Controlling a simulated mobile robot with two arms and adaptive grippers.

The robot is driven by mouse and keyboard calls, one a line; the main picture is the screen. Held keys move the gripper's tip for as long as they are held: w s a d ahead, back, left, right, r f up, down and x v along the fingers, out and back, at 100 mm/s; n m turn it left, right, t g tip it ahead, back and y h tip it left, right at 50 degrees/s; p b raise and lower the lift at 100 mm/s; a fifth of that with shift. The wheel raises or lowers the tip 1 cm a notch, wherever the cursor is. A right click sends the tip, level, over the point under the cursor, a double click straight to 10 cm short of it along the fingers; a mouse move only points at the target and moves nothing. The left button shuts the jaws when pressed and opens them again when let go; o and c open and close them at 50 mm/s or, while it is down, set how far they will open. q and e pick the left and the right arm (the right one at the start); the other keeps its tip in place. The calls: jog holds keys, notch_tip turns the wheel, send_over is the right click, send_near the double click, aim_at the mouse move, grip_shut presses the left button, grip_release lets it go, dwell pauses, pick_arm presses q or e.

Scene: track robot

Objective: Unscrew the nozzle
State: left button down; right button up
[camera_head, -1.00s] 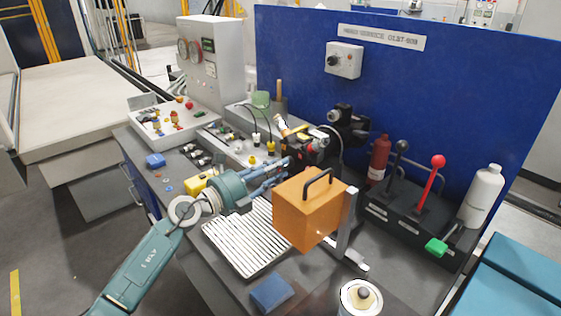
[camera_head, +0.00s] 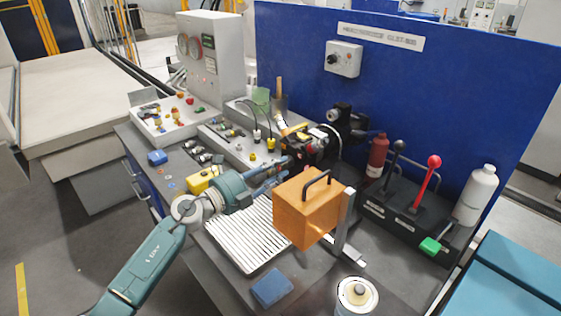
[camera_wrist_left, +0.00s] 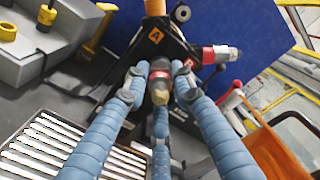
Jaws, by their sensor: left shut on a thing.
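The nozzle (camera_wrist_left: 160,84), with a brass tip and a red and dark body, points toward the camera in the left wrist view. It sits at the front of a black fixture (camera_wrist_left: 150,45) marked with an orange "A" plate. My left gripper (camera_wrist_left: 158,70) has three blue ribbed fingers around the nozzle, shut on it. In the head view my left gripper (camera_head: 283,168) reaches from the left to the front of the black fixture (camera_head: 312,148); the nozzle is hard to make out there. My right gripper is not in view.
An orange box (camera_head: 300,215) with a black handle stands just right of the gripper. A ribbed metal tray (camera_head: 235,245) lies below it. A yellow block (camera_head: 203,180) is beside my wrist. A lever box (camera_head: 400,215) and a white bottle (camera_head: 478,195) stand at right.

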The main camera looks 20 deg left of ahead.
pick_arm(q)
jog(key=shift+r+n+p, duration=0.1)
jog(key=shift+n+p, duration=1.6)
jog(key=shift+p, duration=0.05)
jog(key=n+p, duration=0.4)
jog(key=shift+n+p, duration=0.7)
jog(key=shift+n, duration=0.3)
jog(key=shift+f, duration=0.2)
jog(key=shift+n, duration=0.3)
